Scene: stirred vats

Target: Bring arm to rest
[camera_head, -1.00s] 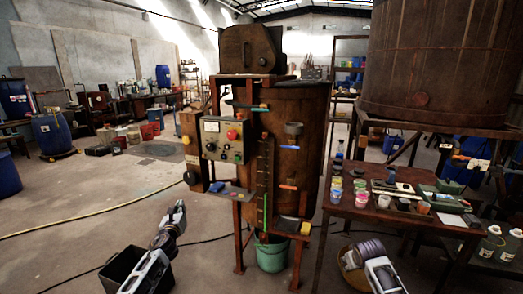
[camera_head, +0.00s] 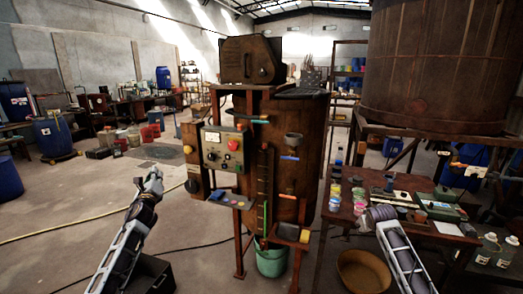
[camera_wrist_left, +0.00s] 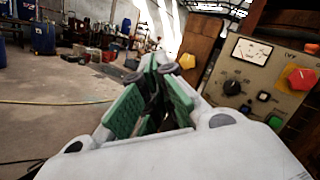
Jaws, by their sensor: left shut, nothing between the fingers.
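My left gripper (camera_head: 153,172) is raised in front of the machine, left of its control panel (camera_head: 222,149), in the head view. Its green-padded fingers (camera_wrist_left: 155,75) show in the left wrist view, shut with nothing held. The control panel (camera_wrist_left: 262,75) is to the right of the fingers there, apart from them. My right arm (camera_head: 400,250) comes in at the lower right of the head view, over the front of the side table. Its fingers do not show.
The wooden vat machine (camera_head: 300,150) stands in the centre with a green bucket (camera_head: 271,260) under it. A side table (camera_head: 349,212) with cups and tools is at the right, a brown basin (camera_head: 362,271) below. A black bin (camera_head: 158,274) is near my left arm.

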